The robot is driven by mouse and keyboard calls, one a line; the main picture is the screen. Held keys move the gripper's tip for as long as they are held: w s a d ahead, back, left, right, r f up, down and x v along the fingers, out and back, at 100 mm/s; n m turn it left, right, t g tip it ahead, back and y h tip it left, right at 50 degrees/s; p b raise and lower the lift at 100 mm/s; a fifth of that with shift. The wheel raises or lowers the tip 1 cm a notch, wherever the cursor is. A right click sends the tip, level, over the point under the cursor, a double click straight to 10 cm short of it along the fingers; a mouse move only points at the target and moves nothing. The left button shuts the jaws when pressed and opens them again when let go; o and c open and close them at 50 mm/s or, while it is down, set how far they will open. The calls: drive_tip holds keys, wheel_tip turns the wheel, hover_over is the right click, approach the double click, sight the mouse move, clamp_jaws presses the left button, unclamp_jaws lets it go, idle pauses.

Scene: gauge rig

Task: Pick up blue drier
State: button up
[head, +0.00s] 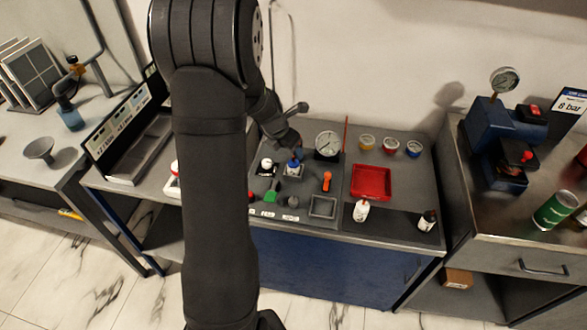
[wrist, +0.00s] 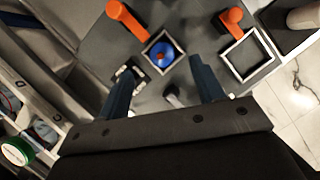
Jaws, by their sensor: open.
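The blue drier (head: 293,168) sits in a small square holder on the grey bench panel in the head view. In the wrist view the drier (wrist: 162,55) is a round blue piece inside a pale square frame, between and just beyond my fingertips. My gripper (wrist: 161,68) is open and empty, with one dark blue finger on each side. In the head view my gripper (head: 297,152) is just above the drier and partly hidden by my arm. I cannot tell its exact height above the drier.
Near the drier are an orange-handled piece (head: 327,180), a dial gauge (head: 327,143), a green piece (head: 271,194) and an empty square frame (head: 323,207). A red tray (head: 371,182), several small bowls and two bottles stand to the right. Orange pieces (wrist: 230,18) lie close by in the wrist view.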

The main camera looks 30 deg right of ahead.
sight(293, 157)
drive_tip(key=shift+x, duration=1.15)
drive_tip(key=x, duration=0.4)
drive_tip(key=shift+a+f, duration=0.1)
drive_tip(key=shift+a, duration=0.1)
drive_tip(key=shift+d+f, duration=0.25)
drive_tip(key=shift+f, duration=0.3)
drive_tip(key=shift+c, duration=0.4)
drive_tip(key=shift+r, duration=0.15)
drive_tip(key=c, duration=1.2)
